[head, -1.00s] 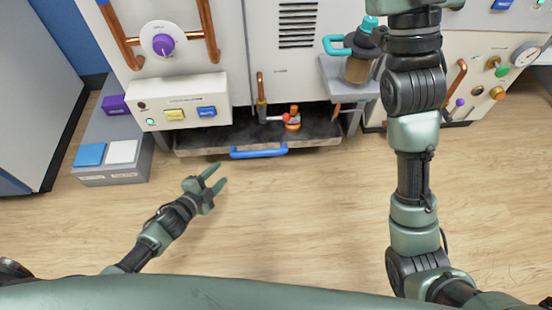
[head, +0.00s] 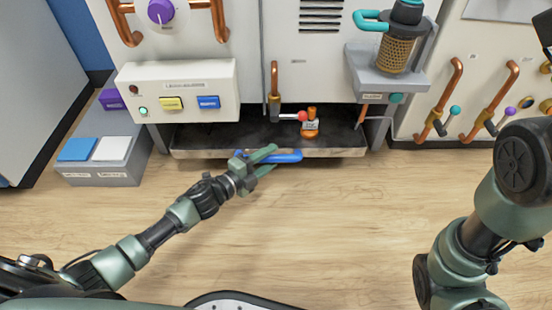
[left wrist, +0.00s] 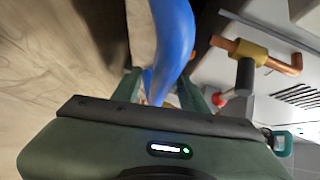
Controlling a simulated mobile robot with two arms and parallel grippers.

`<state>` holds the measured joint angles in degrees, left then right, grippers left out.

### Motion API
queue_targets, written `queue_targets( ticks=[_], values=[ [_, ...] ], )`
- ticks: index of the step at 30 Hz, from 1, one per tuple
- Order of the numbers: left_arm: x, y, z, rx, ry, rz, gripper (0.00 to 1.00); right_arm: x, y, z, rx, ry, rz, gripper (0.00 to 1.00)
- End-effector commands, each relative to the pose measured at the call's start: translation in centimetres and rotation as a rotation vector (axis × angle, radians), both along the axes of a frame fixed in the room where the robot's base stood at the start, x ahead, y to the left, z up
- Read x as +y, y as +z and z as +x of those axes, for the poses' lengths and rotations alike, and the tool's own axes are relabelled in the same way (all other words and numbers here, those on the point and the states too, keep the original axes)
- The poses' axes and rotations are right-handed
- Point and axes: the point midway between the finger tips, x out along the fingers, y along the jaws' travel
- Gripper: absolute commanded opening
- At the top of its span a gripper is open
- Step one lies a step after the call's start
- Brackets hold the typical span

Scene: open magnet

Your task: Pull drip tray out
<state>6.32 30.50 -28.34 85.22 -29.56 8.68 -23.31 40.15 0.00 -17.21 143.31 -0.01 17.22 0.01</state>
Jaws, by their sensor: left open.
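The drip tray (head: 200,153) is a dark, shallow tray with a pale front edge, low in the machine's bottom opening. Its blue handle (head: 286,157) sticks out at the front, and it shows large in the left wrist view (left wrist: 174,40). My left gripper (head: 274,160) is open at the handle, with the blue bar passing between its green fingers. I cannot tell whether either finger touches it. The left part of the handle is hidden behind the gripper. My right arm is at the right of the head view, but its gripper is out of the picture.
Above the tray are a copper pipe valve with a red knob (head: 303,116) and an orange fitting (head: 310,128). A button panel (head: 178,90) overhangs at the left. A grey box (head: 105,160) stands on the floor at left. The wooden floor in front is clear.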

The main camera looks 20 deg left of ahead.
Motion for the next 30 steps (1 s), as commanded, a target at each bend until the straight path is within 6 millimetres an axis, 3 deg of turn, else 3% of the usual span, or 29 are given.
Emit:
queue_targets(
  ticks=[6,16,17,21,30],
  values=[
    [-1.2,-0.5,2.1,-0.001,0.000,0.000,0.43,0.0,-1.6,0.0,0.001,0.000,0.000,0.36],
    [-1.4,-0.4,2.5,0.002,0.001,-0.001,0.43,0.0,-1.6,0.0,0.001,0.000,0.000,0.36],
    [-1.4,-0.4,2.5,0.002,0.001,-0.001,0.40,0.0,-1.6,0.0,0.001,-0.001,-0.001,0.36],
    [-1.4,-0.4,2.4,0.002,0.001,-0.001,0.01,0.0,-1.6,0.0,0.001,-0.001,-0.001,0.36],
    [-1.4,-0.5,2.4,0.002,0.001,-0.001,0.00,0.0,-1.6,0.0,0.001,-0.001,-0.001,0.36]
  ],
)
